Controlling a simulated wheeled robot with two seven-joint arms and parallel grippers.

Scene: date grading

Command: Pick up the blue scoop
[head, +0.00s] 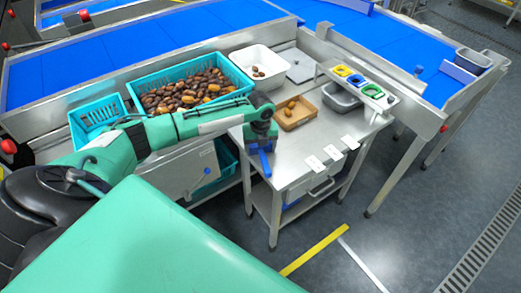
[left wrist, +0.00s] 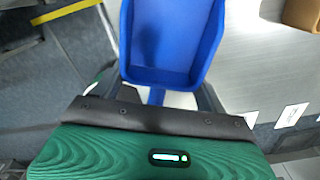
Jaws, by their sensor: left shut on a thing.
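The blue scoop (head: 265,162) hangs below my left gripper (head: 259,141) at the near left edge of the steel table. In the left wrist view the open tray of the scoop (left wrist: 172,42) fills the upper middle. Its narrow handle (left wrist: 156,96) runs down between the fingers of my left gripper (left wrist: 155,98), which is shut on it. The fingertips are partly hidden behind the gripper body. Whether the scoop touches the table I cannot tell. My right gripper is not in view.
On the steel table (head: 300,168) stand a brown tray (head: 299,122) with a few dates, a white bin (head: 240,59) and a grey tub (head: 341,99). A turquoise crate (head: 137,92) full of dates is left of it. White cards (head: 332,152) lie along the near edge. Blue conveyors run behind.

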